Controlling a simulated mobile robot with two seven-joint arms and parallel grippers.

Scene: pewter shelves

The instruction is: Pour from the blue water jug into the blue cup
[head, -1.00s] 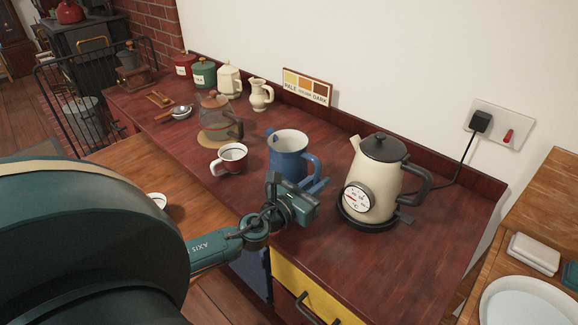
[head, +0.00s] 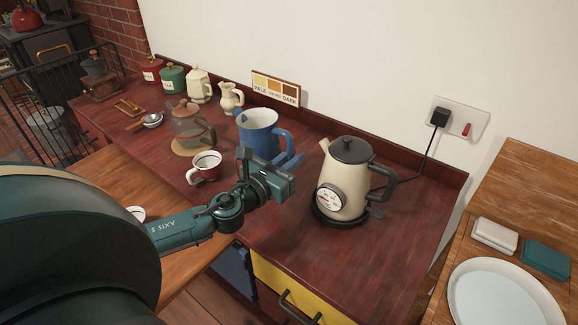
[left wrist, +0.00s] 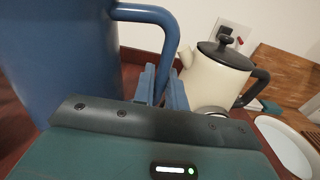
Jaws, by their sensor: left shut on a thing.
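The blue water jug (head: 258,135) is roughly upright over the dark red counter, open at the top, with its handle to the right. My left gripper (head: 292,162) is shut on the jug's handle from the near side. In the left wrist view the jug (left wrist: 60,55) fills the left side, and its handle (left wrist: 150,14) comes down to the gripper fingers (left wrist: 163,85). The jug's base is hidden behind my gripper. My right gripper is out of view.
A cream kettle (head: 340,185) with a dial stands close right of the jug. A glass pot (head: 190,128), a cream pitcher (head: 231,97) and canisters stand behind left. The counter's front right is clear. A white round tray (head: 500,305) lies at lower right.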

